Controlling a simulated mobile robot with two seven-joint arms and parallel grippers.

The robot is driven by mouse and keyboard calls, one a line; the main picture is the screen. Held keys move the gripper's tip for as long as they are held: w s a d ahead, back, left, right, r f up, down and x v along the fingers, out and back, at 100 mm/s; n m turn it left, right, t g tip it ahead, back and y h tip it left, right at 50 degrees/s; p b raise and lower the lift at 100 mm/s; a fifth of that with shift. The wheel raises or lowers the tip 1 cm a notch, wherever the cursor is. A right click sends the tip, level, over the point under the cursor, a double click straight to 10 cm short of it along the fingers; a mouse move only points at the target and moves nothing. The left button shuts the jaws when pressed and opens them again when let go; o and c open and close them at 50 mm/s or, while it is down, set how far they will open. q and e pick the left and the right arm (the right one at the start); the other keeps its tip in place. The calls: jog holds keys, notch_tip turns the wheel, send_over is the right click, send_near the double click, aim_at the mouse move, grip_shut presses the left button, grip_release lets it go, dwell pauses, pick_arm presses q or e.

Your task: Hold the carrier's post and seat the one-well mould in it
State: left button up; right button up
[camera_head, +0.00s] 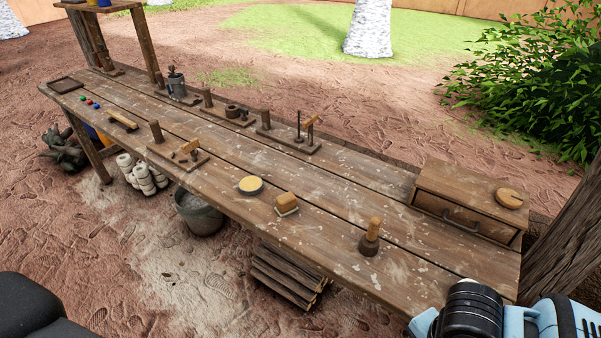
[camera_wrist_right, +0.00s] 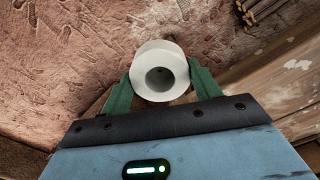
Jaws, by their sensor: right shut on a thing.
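My right gripper (camera_wrist_right: 162,88) has green fingers shut on a white round block with one hole in its top, which looks like the one-well mould (camera_wrist_right: 178,62). The hole faces the right wrist camera. In the head view only part of my right arm shows at the bottom right; its fingers and the mould are out of that view. Several wooden boards with upright posts stand along the bench, one at the front (camera_head: 178,158), others behind (camera_head: 228,117) and (camera_head: 288,140). I cannot tell which one is the carrier. My left gripper is not in view.
The long wooden bench (camera_head: 330,220) also bears a yellow-topped round dish (camera_head: 250,185), a brush-like block (camera_head: 286,203), a wooden-handled tool (camera_head: 371,238) and a drawer box (camera_head: 466,202). A bucket (camera_head: 198,213) and firewood (camera_head: 287,275) are below. The bench's front right is mostly clear.

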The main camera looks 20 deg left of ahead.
pick_arm(q)
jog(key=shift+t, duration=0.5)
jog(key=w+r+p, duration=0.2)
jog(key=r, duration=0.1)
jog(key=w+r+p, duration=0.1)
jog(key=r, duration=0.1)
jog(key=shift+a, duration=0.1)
jog(key=shift+p, duration=0.3)
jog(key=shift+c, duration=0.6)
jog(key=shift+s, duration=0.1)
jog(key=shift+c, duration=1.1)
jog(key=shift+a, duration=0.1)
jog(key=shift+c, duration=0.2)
pick_arm(e)
jog(key=s+d+r+n, duration=0.1)
jog(key=s+d+n, duration=0.1)
jog(key=d+n, duration=0.6)
jog(key=shift+s+n, duration=0.15)
jog(key=shift+n, duration=0.45)
